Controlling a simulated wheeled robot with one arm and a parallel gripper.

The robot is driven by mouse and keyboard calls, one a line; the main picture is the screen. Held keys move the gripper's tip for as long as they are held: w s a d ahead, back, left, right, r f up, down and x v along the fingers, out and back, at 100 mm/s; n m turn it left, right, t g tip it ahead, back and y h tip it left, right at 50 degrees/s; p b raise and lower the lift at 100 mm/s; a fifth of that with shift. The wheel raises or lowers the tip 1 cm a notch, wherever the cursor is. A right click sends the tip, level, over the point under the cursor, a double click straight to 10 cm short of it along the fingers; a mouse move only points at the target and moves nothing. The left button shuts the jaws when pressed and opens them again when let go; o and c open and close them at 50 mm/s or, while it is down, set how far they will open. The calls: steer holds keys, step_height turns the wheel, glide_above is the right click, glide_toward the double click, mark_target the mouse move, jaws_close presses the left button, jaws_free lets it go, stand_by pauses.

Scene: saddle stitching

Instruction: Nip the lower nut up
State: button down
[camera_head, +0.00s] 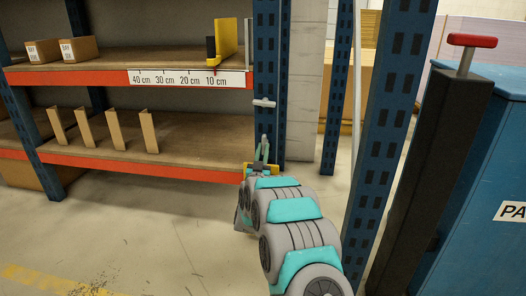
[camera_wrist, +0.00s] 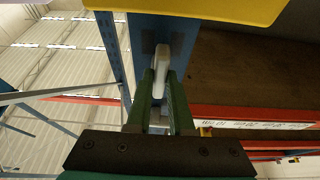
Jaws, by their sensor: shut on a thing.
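A pale wing-shaped nut (camera_wrist: 163,50) sits on the front of the blue upright (camera_wrist: 146,24) in the wrist view. My gripper (camera_wrist: 161,76) has its two green fingers closed on the lower end of this nut from both sides. In the head view my gripper (camera_head: 263,150) is at the upright (camera_head: 268,70) near the lower shelf's end, where the lower nut is small and mostly hidden by the fingers. The upper nut (camera_head: 264,103) shows above it, lying crosswise and apart from my gripper.
The upper shelf (camera_head: 150,70) holds cartons (camera_head: 78,49), a yellow upright piece (camera_head: 226,38) and a centimetre scale (camera_head: 190,79). The lower shelf (camera_head: 190,137) has several thin dividers. A second blue post (camera_head: 383,110) and a dark column with a red handle (camera_head: 472,41) stand right.

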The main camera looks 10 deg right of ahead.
steer(key=c, duration=0.8)
jaws_free()
steer(key=v, duration=0.8)
steer(key=shift+p, duration=0.4)
steer(key=shift+w, duration=0.1)
